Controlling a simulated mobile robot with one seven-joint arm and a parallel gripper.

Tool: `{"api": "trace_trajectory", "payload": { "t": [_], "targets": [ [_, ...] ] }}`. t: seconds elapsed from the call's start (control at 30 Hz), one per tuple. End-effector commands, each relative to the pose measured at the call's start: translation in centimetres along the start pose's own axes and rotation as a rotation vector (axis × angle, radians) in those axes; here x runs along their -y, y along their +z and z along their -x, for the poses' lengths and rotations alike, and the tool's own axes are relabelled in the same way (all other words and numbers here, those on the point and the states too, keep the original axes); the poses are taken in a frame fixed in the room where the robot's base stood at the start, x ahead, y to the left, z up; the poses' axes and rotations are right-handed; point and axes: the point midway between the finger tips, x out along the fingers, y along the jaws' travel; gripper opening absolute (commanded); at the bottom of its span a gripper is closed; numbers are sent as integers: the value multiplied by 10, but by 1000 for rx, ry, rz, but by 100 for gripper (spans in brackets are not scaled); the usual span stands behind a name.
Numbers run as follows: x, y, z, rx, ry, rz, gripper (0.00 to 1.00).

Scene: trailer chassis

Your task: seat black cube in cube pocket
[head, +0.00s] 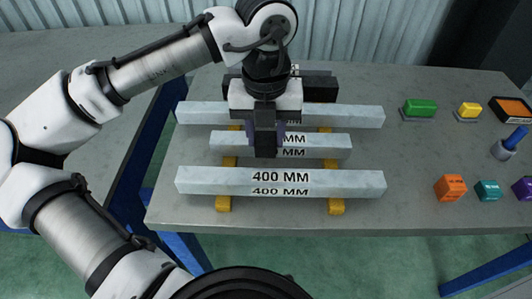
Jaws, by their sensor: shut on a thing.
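My gripper (265,140) points down over the middle grey bar, with its dark front finger facing the camera. It is shut on a dark, purple-tinged block (281,132), apparently the black cube. Narrow strips of this block show on both sides of the finger; the rest is hidden. Whether the block touches the bar below I cannot tell. I cannot make out the cube pocket. A dark block-like fixture (320,88) stands behind the far bar, partly hidden by my gripper.
The near bar (215,180), shorter middle bar (335,146) and far bar (345,115) lie across yellow strips (336,206). At right are green (420,107), yellow (469,110), orange (450,187), teal (487,190) and purple (523,188) blocks, plus a blue peg (515,138). The table (410,150) between is clear.

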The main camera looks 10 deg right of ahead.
Motion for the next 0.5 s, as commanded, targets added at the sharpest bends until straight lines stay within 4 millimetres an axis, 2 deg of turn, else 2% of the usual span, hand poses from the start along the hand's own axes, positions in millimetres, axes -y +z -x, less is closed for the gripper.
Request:
{"api": "trace_trajectory", "payload": {
  "t": [0.03, 0.23, 0.4, 0.5],
  "targets": [
    [-1, -1, -9, -2, 2, 0, 13],
    [0, 0, -26, -1, 0, 0, 13],
    [0, 0, -51, -1, 1, 1, 13],
    [0, 0, -59, 0, 1, 0, 13]
  ]
}}
